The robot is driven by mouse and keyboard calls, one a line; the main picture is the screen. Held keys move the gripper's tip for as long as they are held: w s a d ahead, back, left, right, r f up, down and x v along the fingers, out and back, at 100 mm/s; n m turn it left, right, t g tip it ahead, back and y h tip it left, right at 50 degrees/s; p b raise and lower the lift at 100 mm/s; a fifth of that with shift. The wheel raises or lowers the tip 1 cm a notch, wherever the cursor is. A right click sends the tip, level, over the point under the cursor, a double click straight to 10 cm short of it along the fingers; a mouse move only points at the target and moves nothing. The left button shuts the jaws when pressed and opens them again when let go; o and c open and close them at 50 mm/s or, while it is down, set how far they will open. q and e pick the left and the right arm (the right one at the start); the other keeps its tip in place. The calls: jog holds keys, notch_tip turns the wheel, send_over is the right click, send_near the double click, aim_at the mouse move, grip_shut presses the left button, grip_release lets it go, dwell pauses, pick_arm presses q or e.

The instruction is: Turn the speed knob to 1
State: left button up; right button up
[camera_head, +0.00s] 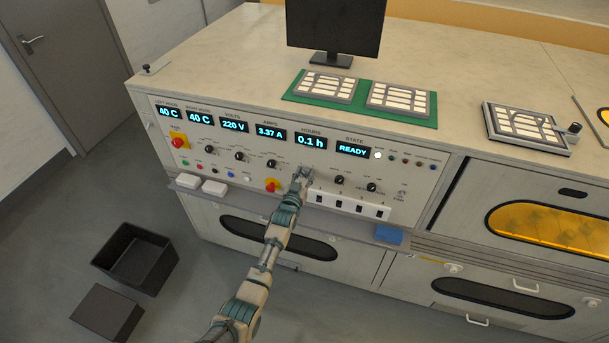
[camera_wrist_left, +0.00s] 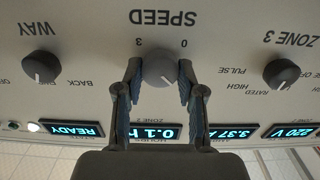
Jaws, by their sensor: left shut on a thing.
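The speed knob (camera_wrist_left: 160,68) is a grey round knob under the word SPEED in the left wrist view, where the picture is upside down. The marks 0 and 3 show beside it; I cannot read its exact setting. My left gripper (camera_wrist_left: 157,88) has a finger on each side of the knob and is shut on it. In the head view my left gripper (camera_head: 301,176) is at the control panel (camera_head: 230,150), below the hours display, and hides the knob. My right gripper is not in view.
The ZONE 3 knob (camera_wrist_left: 283,74) and the WAY knob (camera_wrist_left: 41,66) flank the speed knob. Black bins (camera_head: 135,257) stand on the floor.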

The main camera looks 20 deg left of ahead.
pick_arm(q)
jog(key=shift+s+f, duration=0.1)
jog(key=shift+f, duration=0.45)
jog(key=o, duration=0.9)
jog(key=shift+o, duration=1.2)
jog(key=shift+r, duration=0.2)
jog(key=shift+r, duration=0.1)
jog(key=s, duration=1.1)
jog(key=shift+s+a, duration=0.2)
jog(key=shift+s, duration=0.15)
